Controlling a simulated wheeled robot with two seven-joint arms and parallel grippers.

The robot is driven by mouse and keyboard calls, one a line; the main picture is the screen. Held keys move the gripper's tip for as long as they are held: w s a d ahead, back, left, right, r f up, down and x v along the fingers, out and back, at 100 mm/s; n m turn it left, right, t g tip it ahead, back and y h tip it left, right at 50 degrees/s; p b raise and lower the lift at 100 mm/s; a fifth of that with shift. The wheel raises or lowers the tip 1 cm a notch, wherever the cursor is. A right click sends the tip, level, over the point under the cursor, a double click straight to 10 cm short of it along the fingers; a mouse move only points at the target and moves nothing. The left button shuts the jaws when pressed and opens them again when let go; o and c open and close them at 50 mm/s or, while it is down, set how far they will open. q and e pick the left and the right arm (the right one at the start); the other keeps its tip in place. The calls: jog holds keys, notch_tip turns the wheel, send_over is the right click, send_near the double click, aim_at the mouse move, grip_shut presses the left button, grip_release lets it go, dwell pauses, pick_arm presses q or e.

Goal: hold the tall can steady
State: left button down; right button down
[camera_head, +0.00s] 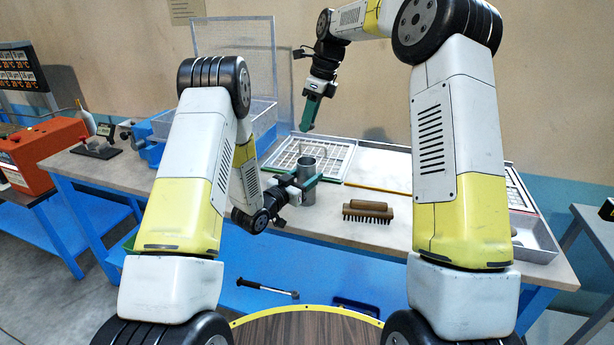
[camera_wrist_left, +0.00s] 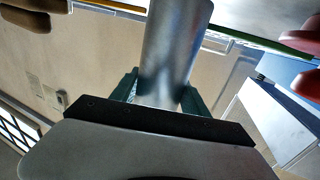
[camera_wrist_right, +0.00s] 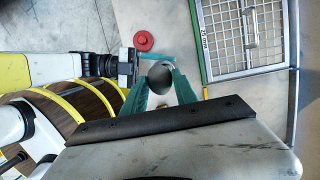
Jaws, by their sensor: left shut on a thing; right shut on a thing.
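The tall can (camera_head: 308,168) is a grey metal cylinder standing upright on the bench. My left gripper (camera_head: 305,180) is shut on it from the side, and its green fingers flank the can. In the left wrist view the can (camera_wrist_left: 172,50) runs up from between the fingers (camera_wrist_left: 160,90). My right gripper (camera_head: 307,127) points down above the can, apart from it in the head view. In the right wrist view the can's round top (camera_wrist_right: 160,77) shows between the fingers (camera_wrist_right: 162,80). I cannot make out what the right fingers hold.
A brush (camera_head: 368,211) lies right of the can. A mesh frame (camera_head: 325,143) lies behind it, and another mesh panel (camera_head: 232,50) stands at the back. A grey tray (camera_head: 540,240) is at the bench's right end. A hammer (camera_head: 268,289) lies below. Bare bench separates brush and tray.

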notch_tip(320, 180, down, 7)
dwell(0.8)
jog(key=shift+f, duration=0.1)
jog(key=c, duration=0.9)
grip_release()
jog(key=v, duration=1.2)
pick_arm(q)
jog(key=shift+c, duration=2.3)
grip_release()
